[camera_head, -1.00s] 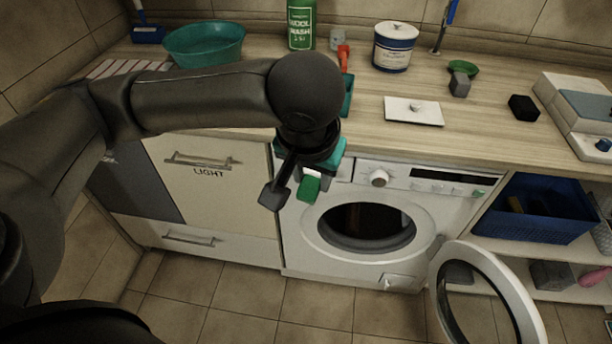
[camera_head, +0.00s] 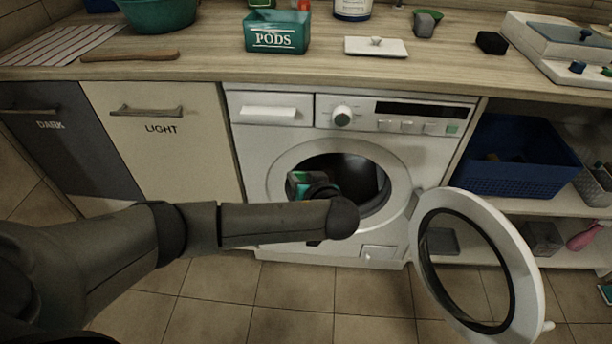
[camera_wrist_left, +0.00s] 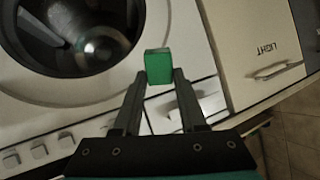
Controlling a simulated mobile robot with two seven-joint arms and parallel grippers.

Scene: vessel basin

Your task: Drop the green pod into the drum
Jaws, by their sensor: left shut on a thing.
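The green pod (camera_wrist_left: 158,66) is a small block held between the fingertips of my left gripper (camera_wrist_left: 159,78) in the left wrist view. In the head view my left gripper (camera_head: 306,184) is in front of the left part of the washing machine's round opening, mostly hidden by my own arm; I cannot pick out the pod clearly there. The drum (camera_head: 355,178) shows dark inside the opening, and it also shows in the left wrist view (camera_wrist_left: 95,42), beside the pod. The pod appears outside the drum. My right gripper is not in view.
The washer door (camera_head: 526,262) stands wide open to the right. The washer's front panel (camera_head: 408,112) and the counter are above the opening. A teal PODS box (camera_head: 277,36) and a white lid (camera_head: 376,47) sit on the counter. A blue basket (camera_head: 517,160) is on the right shelf.

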